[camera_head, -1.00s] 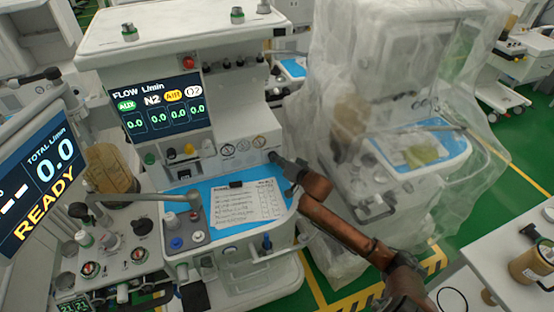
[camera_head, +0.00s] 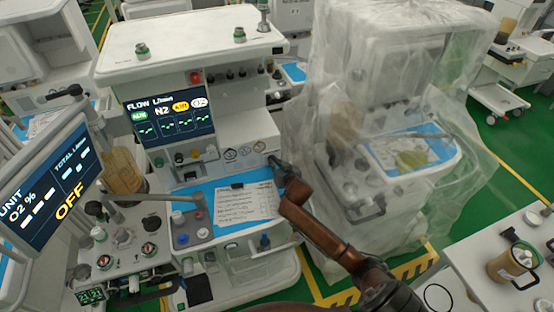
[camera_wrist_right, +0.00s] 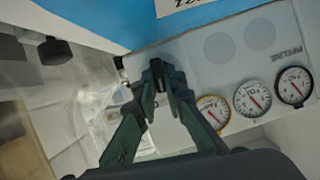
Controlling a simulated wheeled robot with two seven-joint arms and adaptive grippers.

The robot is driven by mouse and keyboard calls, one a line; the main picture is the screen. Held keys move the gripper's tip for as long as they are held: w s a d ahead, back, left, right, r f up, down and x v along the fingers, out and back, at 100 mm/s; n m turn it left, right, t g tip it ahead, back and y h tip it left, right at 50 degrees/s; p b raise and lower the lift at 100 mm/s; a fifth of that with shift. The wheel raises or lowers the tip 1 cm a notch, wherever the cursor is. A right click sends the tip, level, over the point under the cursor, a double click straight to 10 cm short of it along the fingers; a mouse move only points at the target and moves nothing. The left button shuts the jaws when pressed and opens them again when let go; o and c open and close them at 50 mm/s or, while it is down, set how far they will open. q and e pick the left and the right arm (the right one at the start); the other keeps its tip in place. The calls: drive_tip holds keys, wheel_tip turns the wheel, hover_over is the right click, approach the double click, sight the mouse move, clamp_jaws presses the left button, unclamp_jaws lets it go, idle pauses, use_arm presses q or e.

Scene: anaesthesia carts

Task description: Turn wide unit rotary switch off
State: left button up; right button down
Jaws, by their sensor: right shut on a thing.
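The wide unit (camera_head: 195,42) is the white cart in the middle of the head view, with a flow display (camera_head: 170,118) showing dashes. My right gripper (camera_head: 275,164) is at the right end of its front panel, beside the gauges. In the right wrist view my right gripper (camera_wrist_right: 158,88) is shut on a small dark rotary switch (camera_wrist_right: 157,66), mostly hidden between the fingertips. The side screen (camera_head: 47,187) at the left reads "OFF" with dashes. My left gripper is not in view.
A plastic-covered cart (camera_head: 385,60) stands close on the right of my right arm. A blue work surface with a written sheet (camera_head: 245,205) lies below the panel. Round gauges (camera_wrist_right: 253,98) sit beside the gripper. A white table (camera_head: 500,265) is at the lower right.

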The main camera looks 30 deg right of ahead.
drive_tip(key=shift+w+a+r+n+h+p, duration=0.1)
drive_tip(key=shift+a+r+n+h+p, duration=0.1)
drive_tip(key=shift+n+h+p, duration=0.3)
drive_tip(key=shift+a+f+n+g+h, duration=0.15)
drive_tip(key=shift+n+g+h, duration=0.2)
drive_tip(key=shift+n, duration=0.35)
drive_tip(key=shift+n+h, duration=0.55)
drive_tip(key=shift+n, duration=0.25)
drive_tip(key=shift+w+f+n+h, duration=0.1)
drive_tip(key=shift+n+h, duration=0.4)
drive_tip(key=shift+n, duration=0.1)
drive_tip(key=c, duration=2)
unclamp_jaws()
drive_tip(key=shift+a, duration=0.1)
drive_tip(key=v, duration=1.2)
drive_tip(key=shift+f, duration=0.15)
